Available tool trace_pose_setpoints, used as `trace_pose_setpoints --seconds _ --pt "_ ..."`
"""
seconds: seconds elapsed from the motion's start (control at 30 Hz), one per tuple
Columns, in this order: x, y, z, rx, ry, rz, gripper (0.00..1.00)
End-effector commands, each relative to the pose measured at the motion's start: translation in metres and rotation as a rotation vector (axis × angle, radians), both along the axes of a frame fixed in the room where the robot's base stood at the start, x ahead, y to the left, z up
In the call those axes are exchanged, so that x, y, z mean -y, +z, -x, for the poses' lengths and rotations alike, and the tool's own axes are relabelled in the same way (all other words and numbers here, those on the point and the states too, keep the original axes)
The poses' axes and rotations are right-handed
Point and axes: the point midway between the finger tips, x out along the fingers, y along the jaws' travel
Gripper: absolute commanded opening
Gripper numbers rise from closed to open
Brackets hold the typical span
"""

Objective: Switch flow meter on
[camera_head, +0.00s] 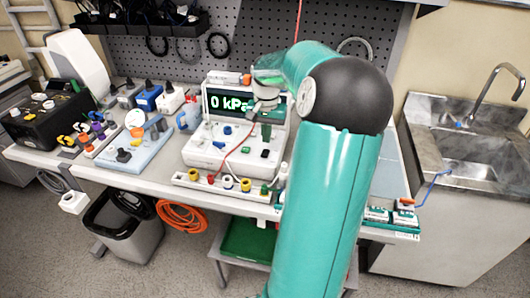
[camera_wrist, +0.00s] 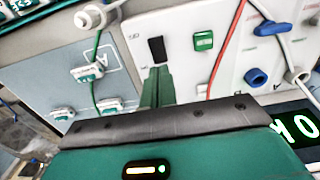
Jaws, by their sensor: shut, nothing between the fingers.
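The white device (camera_head: 205,153) with a lit green display (camera_head: 230,102) reading "0 kPa" stands mid-bench in the head view. On its top panel, a black rocker switch (camera_head: 264,153) sits right of a green rocker switch (camera_head: 247,150). The wrist view shows the same panel upside down, with the black switch (camera_wrist: 157,50) and green switch (camera_wrist: 203,40). My gripper (camera_wrist: 158,72) is shut and empty, its green fingertips right by the black switch. I cannot tell whether they touch it. In the head view my gripper (camera_head: 265,139) is above the panel, partly hidden by my arm.
A pale blue device (camera_head: 132,150) stands left; a sink (camera_head: 468,150) is at right.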

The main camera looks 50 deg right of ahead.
Motion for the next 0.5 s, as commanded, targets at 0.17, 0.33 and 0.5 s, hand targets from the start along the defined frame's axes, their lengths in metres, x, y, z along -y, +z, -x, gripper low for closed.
trace_pose_setpoints --seconds 0.17,0.33,0.5 --pt "0.0 0.014 -0.001 0.001 0.001 0.002 0.0" --pt "0.0 0.026 0.0 0.001 0.0 0.002 0.0" --pt "0.0 0.036 -0.001 0.001 0.001 0.002 0.0"
